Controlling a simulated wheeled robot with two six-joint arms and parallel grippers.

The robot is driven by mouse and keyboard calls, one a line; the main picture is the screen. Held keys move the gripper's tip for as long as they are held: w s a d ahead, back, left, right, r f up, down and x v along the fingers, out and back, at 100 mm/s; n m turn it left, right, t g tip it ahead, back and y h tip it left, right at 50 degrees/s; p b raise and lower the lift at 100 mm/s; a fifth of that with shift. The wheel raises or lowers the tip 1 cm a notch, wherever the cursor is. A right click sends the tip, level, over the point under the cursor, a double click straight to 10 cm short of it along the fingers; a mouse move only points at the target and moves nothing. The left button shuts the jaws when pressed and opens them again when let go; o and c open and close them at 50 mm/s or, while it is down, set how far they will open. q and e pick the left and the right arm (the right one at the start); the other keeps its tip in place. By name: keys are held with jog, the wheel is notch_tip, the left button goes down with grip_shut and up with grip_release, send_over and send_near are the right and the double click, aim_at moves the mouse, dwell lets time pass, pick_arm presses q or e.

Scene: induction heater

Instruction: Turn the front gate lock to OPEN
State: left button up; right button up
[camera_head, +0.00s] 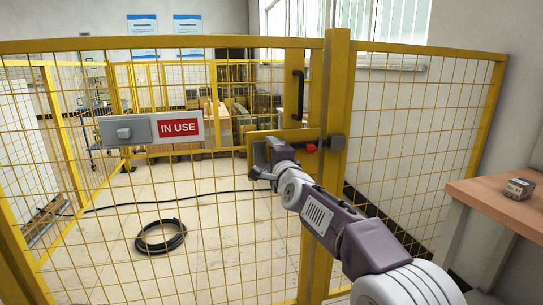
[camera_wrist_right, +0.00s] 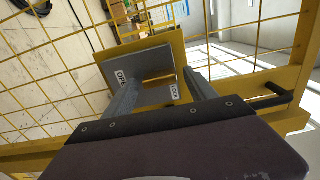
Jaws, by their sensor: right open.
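The front gate lock is a grey plate (camera_wrist_right: 140,62) on a yellow backing panel, with a brass-coloured turn knob (camera_wrist_right: 158,78) in its middle. An OPEN label (camera_wrist_right: 122,77) is on the left of the plate and a LOCK label (camera_wrist_right: 174,91) is at its lower right. I cannot tell which label the knob points to. My right gripper (camera_wrist_right: 162,84) is open, its fingers on either side of the knob; contact is not clear. In the head view, my right gripper (camera_head: 265,172) is at the lock panel (camera_head: 256,137) and hides most of the lock. My left gripper is not in view.
The yellow mesh gate (camera_head: 230,230) carries a red IN USE sign (camera_head: 179,127), a black handle (camera_head: 298,95) and a red knob (camera_head: 311,148) beside the post (camera_head: 335,80). A black cable coil (camera_head: 161,237) lies behind the mesh. A wooden table (camera_head: 490,198) stands at right.

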jog(key=b+v, duration=0.1)
jog(key=v, duration=0.8)
